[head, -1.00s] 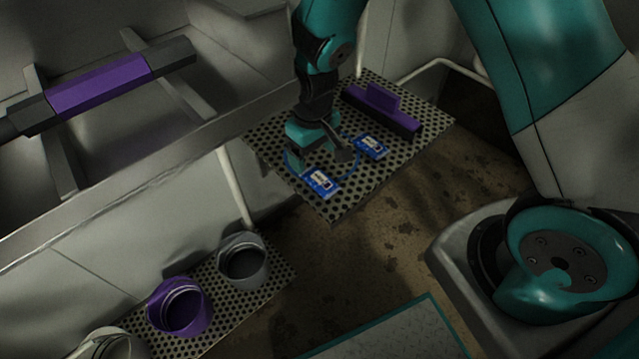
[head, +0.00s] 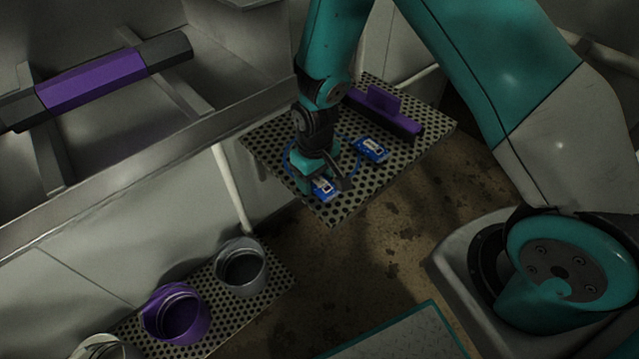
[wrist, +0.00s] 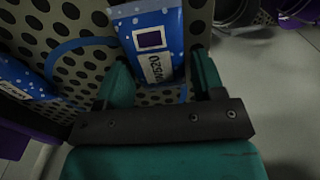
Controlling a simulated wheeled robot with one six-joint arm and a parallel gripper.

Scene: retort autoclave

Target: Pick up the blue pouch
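Two blue pouches with white labels lie on a perforated shelf (head: 262,143). The nearer blue pouch (head: 323,190) is at the shelf's front corner, partly covered by my gripper; it also shows in the wrist view (wrist: 150,38). The other blue pouch (head: 371,150) lies farther back and to the right, and it is at the left edge of the wrist view (wrist: 18,80). My gripper (head: 327,184) points down over the nearer pouch. In the wrist view its fingers (wrist: 162,74) are apart, one on each side of that pouch's lower end. I cannot tell whether they touch it.
A purple-and-black handled tool (head: 385,113) lies at the shelf's back. A blue ring outline (head: 290,150) is on the shelf. A lower perforated shelf holds a grey pot (head: 242,268), a purple pot (head: 176,314) and a pale pot (head: 106,347). A purple bar (head: 92,82) is at upper left.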

